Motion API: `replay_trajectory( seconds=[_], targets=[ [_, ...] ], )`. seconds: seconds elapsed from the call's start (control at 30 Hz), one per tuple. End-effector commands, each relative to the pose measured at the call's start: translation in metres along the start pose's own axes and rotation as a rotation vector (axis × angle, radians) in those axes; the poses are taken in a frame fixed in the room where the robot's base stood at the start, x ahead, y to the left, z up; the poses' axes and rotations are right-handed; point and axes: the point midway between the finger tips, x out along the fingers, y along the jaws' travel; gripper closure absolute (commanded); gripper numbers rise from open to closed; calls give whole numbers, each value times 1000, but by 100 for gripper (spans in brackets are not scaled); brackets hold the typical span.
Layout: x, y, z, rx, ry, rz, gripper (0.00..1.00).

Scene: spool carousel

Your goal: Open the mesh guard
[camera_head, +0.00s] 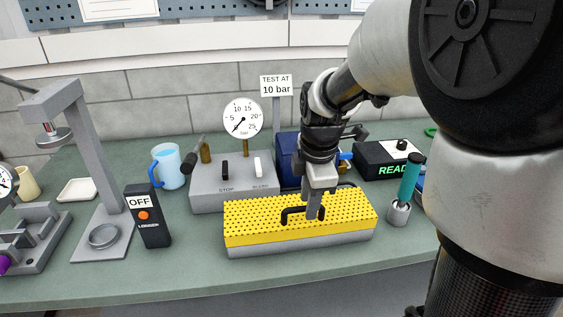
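The mesh guard (255,220) is a yellow perforated cover lying flat and closed on a long grey base (262,249) near the front of the bench. A black bar handle (290,215) stands at the middle of its front part. My gripper (313,213) points down at the guard, with its fingers at the handle's right half and overlapping it in this view. The fingers look close together, but I cannot tell whether they are closed around the handle. What lies under the guard is hidden.
Behind the guard stand a grey box (232,193) with switches and a pressure gauge (243,118). A black OFF unit (149,220) is to its left. A teal-handled tool (409,182) in a holder is to its right. The bench's front strip is clear.

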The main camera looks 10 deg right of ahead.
Motion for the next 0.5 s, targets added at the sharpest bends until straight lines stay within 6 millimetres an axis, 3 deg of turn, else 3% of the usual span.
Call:
replay_trajectory(
  seconds=[0.27, 0.47, 0.5],
  targets=[
    [2, 0, 0, 0, 0, 0, 69],
    [2, 0, 0, 0, 0, 0, 99],
    [2, 0, 0, 0, 0, 0, 100]
  ],
)
